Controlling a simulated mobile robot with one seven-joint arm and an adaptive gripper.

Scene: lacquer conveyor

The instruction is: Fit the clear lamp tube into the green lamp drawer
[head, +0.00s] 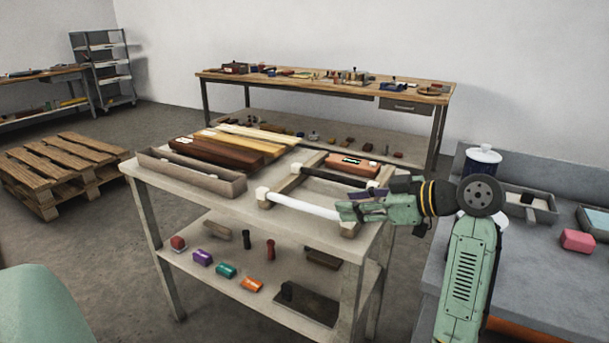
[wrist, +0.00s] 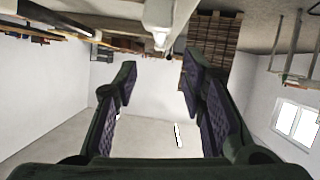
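A pale, whitish tube (head: 305,208), which looks like the clear lamp tube, lies across a wooden rack (head: 285,184) with white end blocks on the workbench. My gripper (head: 346,210) is at the right end of this tube in the head view; I cannot tell whether it touches. In the wrist view the two fingers of my gripper (wrist: 158,62) are spread apart with nothing between them. A pale bar-like shape (wrist: 160,22) shows beyond the fingertips there; I cannot tell whether it is the tube. I see no green lamp drawer.
A dark tube (head: 340,176) lies behind the pale one. A grey open trough (head: 205,182), brown and yellow boards (head: 225,148) and an orange-brown box (head: 352,164) share the bench (head: 235,207). A grey counter (head: 560,255) with a pink block (head: 578,240) stands at right.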

